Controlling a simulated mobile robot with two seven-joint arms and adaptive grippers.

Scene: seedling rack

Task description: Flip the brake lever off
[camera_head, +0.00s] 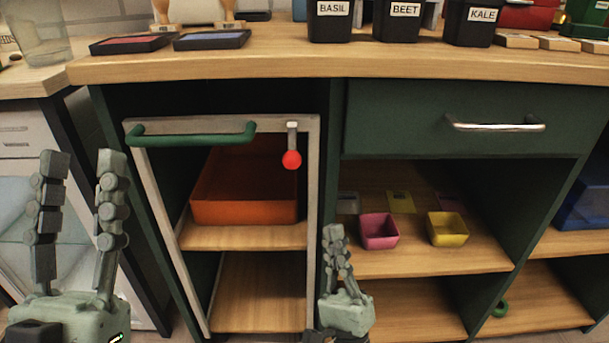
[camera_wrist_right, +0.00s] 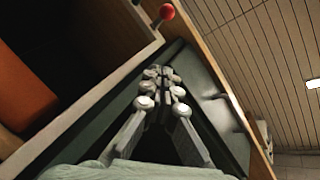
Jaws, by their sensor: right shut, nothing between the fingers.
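The brake lever (camera_head: 292,148) is a short grey bar with a red ball knob at its lower end. It hangs down at the top right of a light framed door or rack front in the head view. The red knob also shows at the top of the right wrist view (camera_wrist_right: 167,11). My right gripper (camera_head: 333,232) is shut and empty, below and to the right of the lever, apart from it. In the right wrist view its fingertips (camera_wrist_right: 160,72) meet below the knob. My left gripper (camera_head: 83,158) is open and empty at the far left, well away from the lever.
The frame (camera_head: 312,200) has a green handle (camera_head: 195,134) at its top left. An orange bin (camera_head: 245,190) sits behind it. A drawer with a metal handle (camera_head: 495,126) is at right, above pink (camera_head: 379,231) and yellow (camera_head: 447,229) pots. The wooden counter (camera_head: 270,66) overhangs above.

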